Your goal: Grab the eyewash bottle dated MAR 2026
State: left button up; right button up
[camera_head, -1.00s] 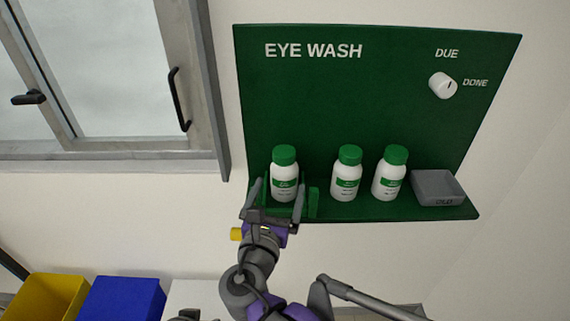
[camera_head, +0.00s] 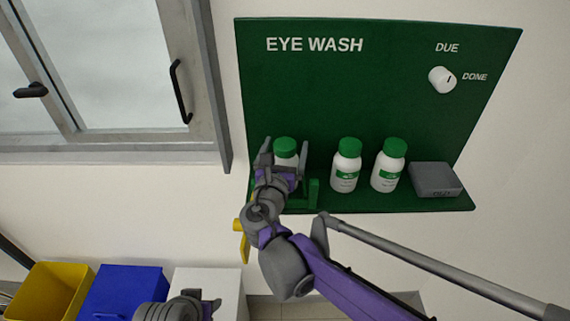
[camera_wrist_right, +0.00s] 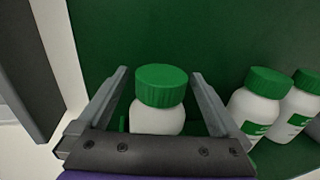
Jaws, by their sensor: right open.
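Three white eyewash bottles with green caps and green labels stand upright on the shelf of the green board. The left bottle (camera_head: 286,148) sits in a green holder (camera_head: 313,193); the middle bottle (camera_head: 346,166) and right bottle (camera_head: 389,166) stand to its right. The label dates are too small to read. My right gripper (camera_head: 284,157) is open, its fingers either side of the left bottle, hiding its lower part. In the right wrist view the left bottle (camera_wrist_right: 160,100) stands between the open fingers, with gaps at both sides. Part of my left arm's end (camera_head: 185,306) shows at the bottom edge.
A grey box (camera_head: 436,180) sits at the shelf's right end. A white knob (camera_head: 442,80) is on the board beside DUE and DONE. A window with a black handle (camera_head: 181,92) is at left. Yellow (camera_head: 50,290) and blue (camera_head: 124,292) bins stand below.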

jog(key=shift+s, duration=0.2)
jog(key=shift+c, duration=0.2)
grip_shut()
jog(key=shift+r, duration=0.1)
